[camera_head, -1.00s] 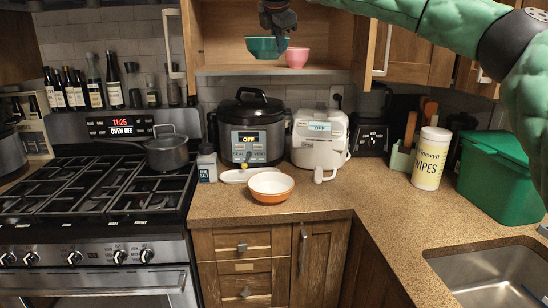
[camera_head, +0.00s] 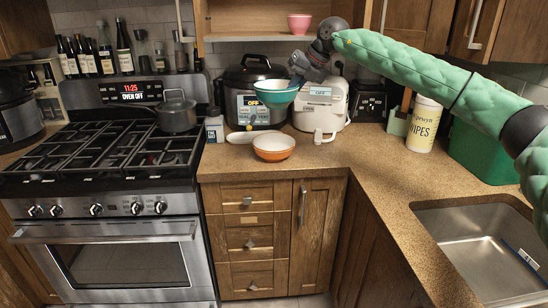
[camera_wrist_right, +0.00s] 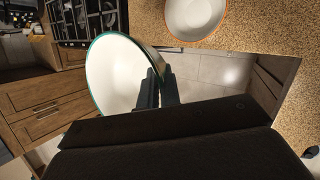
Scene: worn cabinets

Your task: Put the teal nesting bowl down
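The teal nesting bowl (camera_head: 276,94) hangs in the air above the counter, just above and behind an orange bowl in the head view. My right gripper (camera_head: 295,82) is shut on its rim at the right side. In the right wrist view the teal bowl (camera_wrist_right: 112,72) shows its white inside and teal rim, tilted in the picture, with the fingers (camera_wrist_right: 157,88) at its right edge. The orange bowl (camera_head: 273,148), white inside, stands on the counter (camera_head: 330,165) below; it also shows in the wrist view (camera_wrist_right: 196,16). My left gripper is out of view.
A multicooker (camera_head: 246,82) and a white rice cooker (camera_head: 318,108) stand behind. A small white dish (camera_head: 240,137) lies left of the orange bowl. A pink bowl (camera_head: 299,24) is on the open cabinet shelf. The counter to the right of the orange bowl is clear up to the sink (camera_head: 478,240).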

